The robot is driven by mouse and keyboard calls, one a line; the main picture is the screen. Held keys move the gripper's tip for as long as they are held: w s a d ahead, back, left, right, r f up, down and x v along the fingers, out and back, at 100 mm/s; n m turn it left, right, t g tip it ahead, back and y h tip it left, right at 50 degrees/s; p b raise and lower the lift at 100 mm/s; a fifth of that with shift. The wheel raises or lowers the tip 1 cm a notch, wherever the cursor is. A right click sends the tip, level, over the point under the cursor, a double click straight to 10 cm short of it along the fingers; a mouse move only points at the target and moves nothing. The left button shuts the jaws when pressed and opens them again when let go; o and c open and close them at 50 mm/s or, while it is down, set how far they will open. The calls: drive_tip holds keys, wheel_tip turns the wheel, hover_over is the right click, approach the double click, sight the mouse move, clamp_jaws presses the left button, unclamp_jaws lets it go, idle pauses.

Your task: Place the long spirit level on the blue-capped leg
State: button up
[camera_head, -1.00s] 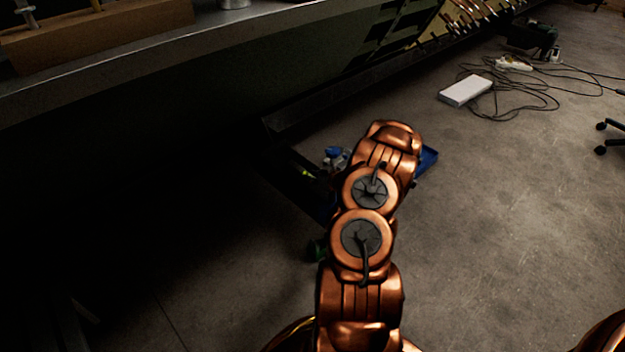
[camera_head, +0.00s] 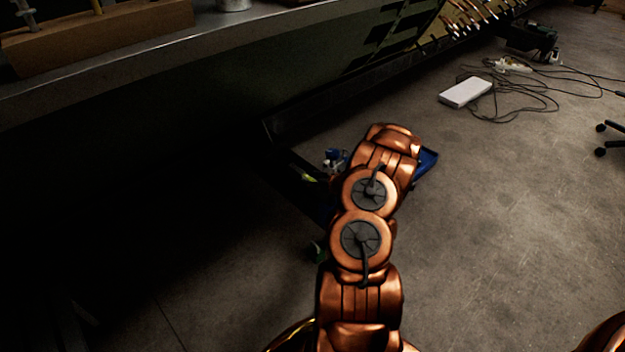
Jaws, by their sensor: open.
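I cannot make out the long spirit level or the blue-capped leg in the head view. My copper arm reaches forward over the floor and covers the middle of the picture. My gripper is hidden beyond the arm. A blue tray-like thing (camera_head: 428,160) lies low behind the arm, with only its right end and part of its left side showing. Small blue and white items (camera_head: 334,159) and a yellow-green item (camera_head: 308,177) sit at its left part; I cannot tell what they are.
A long workbench (camera_head: 120,72) runs along the left and back, with a wooden block (camera_head: 100,35) on top. The floor under it is very dark. A white box (camera_head: 465,92) and loose cables (camera_head: 535,98) lie on the floor at upper right.

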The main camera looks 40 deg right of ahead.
drive_tip(key=shift+r, duration=0.1)
drive_tip(key=p+v, duration=0.3)
drive_tip(key=v, duration=0.7)
drive_tip(key=shift+s+r, duration=0.15)
drive_tip(key=w+a+r+g+h, duration=0.2)
drive_tip(key=w+a+r+g, duration=0.25)
drive_tip(key=r, duration=0.45)
drive_tip(key=s+a+r+g, duration=0.4)
drive_tip(key=a+r, duration=0.3)
drive_tip(key=a, duration=0.4)
drive_tip(key=s+a+r+g, duration=0.2)
drive_tip(key=s+a+r, duration=0.1)
drive_tip(key=s+a, duration=0.6)
drive_tip(key=s+a+r+g+y, duration=0.1)
drive_tip(key=s+a+r+g, duration=0.2)
drive_tip(key=s+a, duration=0.7)
drive_tip(key=s+a+r+g+y, duration=0.1)
drive_tip(key=s+a+r+g, duration=0.2)
drive_tip(key=s+a, duration=0.6)
drive_tip(key=s+r, duration=0.2)
drive_tip(key=s, duration=0.1)
drive_tip(key=shift+s+a, duration=0.3)
drive_tip(key=shift+a, duration=0.1)
